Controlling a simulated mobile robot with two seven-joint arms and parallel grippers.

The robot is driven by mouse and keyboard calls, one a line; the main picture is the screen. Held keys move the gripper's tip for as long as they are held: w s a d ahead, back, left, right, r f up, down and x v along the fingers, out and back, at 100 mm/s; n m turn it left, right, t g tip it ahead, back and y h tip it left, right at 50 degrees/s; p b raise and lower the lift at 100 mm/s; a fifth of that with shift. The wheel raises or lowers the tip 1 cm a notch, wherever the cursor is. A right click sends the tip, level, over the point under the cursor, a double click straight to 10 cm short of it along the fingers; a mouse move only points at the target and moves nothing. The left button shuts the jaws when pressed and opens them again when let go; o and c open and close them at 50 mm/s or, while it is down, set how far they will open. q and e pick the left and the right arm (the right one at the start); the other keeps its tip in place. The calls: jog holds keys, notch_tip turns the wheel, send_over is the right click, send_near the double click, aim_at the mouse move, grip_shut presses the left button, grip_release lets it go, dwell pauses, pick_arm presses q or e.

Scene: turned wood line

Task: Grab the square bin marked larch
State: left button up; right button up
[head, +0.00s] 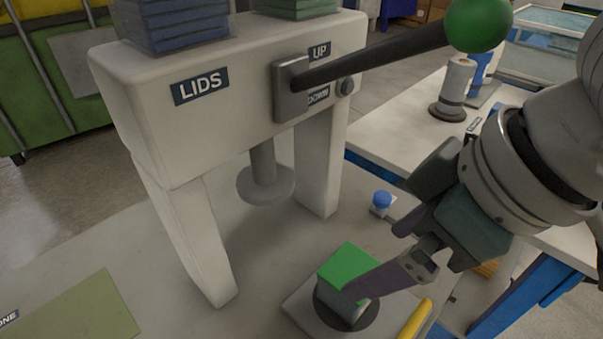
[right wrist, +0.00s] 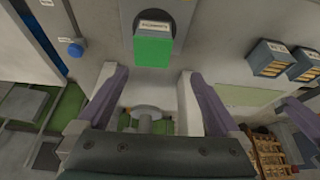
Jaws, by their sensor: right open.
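No label that I can read says larch. A box with a green top (head: 347,266) stands on a round dark base in the head view. It also shows in the right wrist view (right wrist: 153,52), with a label too small to read. Two square bins, one (right wrist: 269,57) and another (right wrist: 303,65), show at the right of the right wrist view, holding wooden pieces; their labels are unreadable. My right gripper (head: 374,258) is open, its fingers near the green-topped box, one overlapping it in the head view. A purple part (right wrist: 303,115) may be my left gripper.
A white press (head: 175,115) marked LIDS, with a green-knobbed lever (head: 380,55), stands behind the green-topped box. A blue button (head: 382,199) and a yellow bar (head: 415,320) are close to my right gripper. A green mat (head: 75,325) lies at left, with bare tabletop around it.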

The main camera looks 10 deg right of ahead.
aim_at(358, 274)
jog(key=f, duration=0.2)
jog(key=w+f+b, duration=0.1)
jog(key=f, duration=0.1)
jog(key=w+f, duration=0.1)
jog(key=f, duration=0.1)
jog(key=shift+w+a+f, duration=0.1)
jog(key=shift+w+f, duration=0.05)
jog(key=shift+w, duration=0.1)
jog(key=b+x, duration=0.1)
jog(key=x, duration=0.4)
jog(key=shift+s+f, duration=0.15)
jog(key=shift+f, duration=0.05)
pick_arm(q)
jog(key=x, duration=0.3)
jog(key=shift+s+a+f, duration=0.1)
jog(key=shift+s+f, duration=0.15)
jog(key=shift+f, duration=0.1)
pick_arm(e)
jog(key=c, duration=0.5)
jog(key=shift+r, duration=0.1)
jog(key=c, duration=0.9)
